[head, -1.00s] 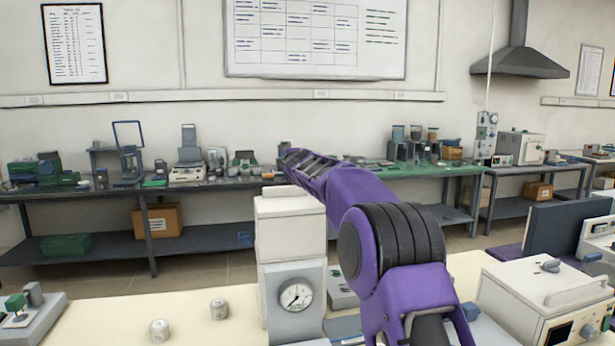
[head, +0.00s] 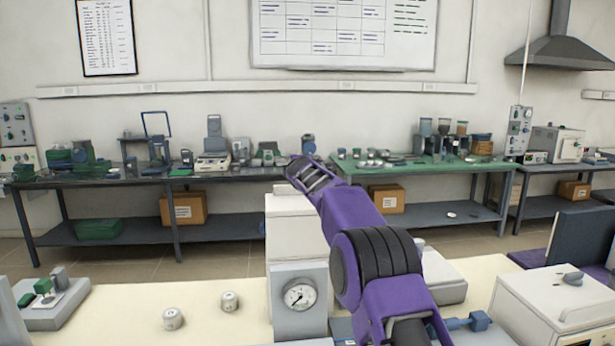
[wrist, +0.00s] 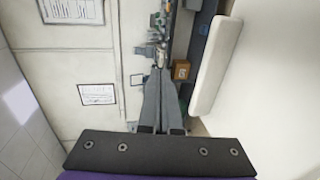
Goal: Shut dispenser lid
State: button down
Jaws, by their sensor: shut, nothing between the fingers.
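A white device with a round dial gauge (head: 299,295) stands on the near cream bench, with a pale upper block (head: 287,235) on it. I cannot tell for certain whether this is the dispenser, or which part is its lid. My gripper (head: 290,165) is at the far end of my purple arm, seen just above the upper block's top; the arm hides the block's right side. In the wrist view my gripper (wrist: 160,72) is shut and empty. A smooth white panel (wrist: 216,65) lies close on its right, apart from the fingertips.
A white furnace-like box (head: 555,305) stands right. A dark bench (head: 115,178) and a green-topped one (head: 405,168) line the wall.

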jog(key=shift+w+f+g+p, duration=0.4)
jog(key=shift+w+f+g, duration=0.05)
jog(key=shift+f+g, duration=0.1)
jog(key=shift+s, duration=0.1)
dwell(0.5)
